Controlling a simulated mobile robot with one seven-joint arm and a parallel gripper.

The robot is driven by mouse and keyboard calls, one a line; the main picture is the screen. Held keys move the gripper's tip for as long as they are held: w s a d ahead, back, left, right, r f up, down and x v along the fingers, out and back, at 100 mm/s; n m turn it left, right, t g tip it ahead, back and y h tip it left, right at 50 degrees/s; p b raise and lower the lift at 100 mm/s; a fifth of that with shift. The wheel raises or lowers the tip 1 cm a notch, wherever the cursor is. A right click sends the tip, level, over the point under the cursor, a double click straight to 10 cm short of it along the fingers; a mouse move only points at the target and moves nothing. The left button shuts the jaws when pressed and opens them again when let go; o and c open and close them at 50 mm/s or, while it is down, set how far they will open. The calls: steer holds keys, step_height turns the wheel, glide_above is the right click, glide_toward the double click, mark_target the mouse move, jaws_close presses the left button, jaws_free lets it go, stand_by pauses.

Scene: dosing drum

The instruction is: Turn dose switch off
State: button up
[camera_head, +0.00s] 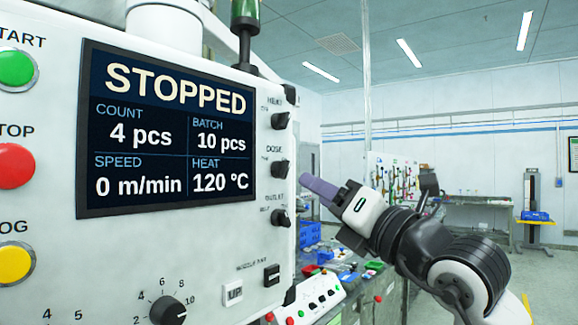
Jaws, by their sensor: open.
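The dose switch (279,168) is a small black knob under the label DOSE, on the white control panel (262,200) right of the screen. Its exact setting is too small to tell. My gripper (306,180) is open and comes in from the right, with its purple fingers pointing left toward the panel. The fingertips are just right of the dose switch in the picture and appear apart from it. Nothing shows between the fingers.
The heat knob (281,121) is above the dose switch and the outlet knob (281,217) is below it. The screen (165,130) reads STOPPED. A small control box (312,299) and a cluttered bench (372,275) are lower right.

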mark_target(286, 175)
steer(key=p+x, duration=0.3)
steer(key=x, duration=0.5)
steer(key=shift+w+a+r, duration=0.15)
steer(key=shift+w+a, duration=0.05)
steer(key=c, duration=1)
steer(key=shift+o, duration=0.2)
steer(key=shift+n, duration=0.3)
steer(key=shift+w+d+n+g+y+b, duration=0.15)
steer(key=shift+n+g+y+b, duration=0.65)
steer(key=shift+n, duration=2)
steer(key=shift+w+d+n+g+y+b, duration=0.25)
steer(key=shift+n+g+y, duration=0.95)
steer(key=shift+n, duration=1.6)
steer(key=shift+w+a+n+g+y+b, duration=0.1)
steer(key=shift+n+g+y+b, duration=0.55)
steer(key=shift+n+g, duration=1.45)
steer(key=shift+n+t, duration=0.5)
steer(key=shift+n, duration=0.4)
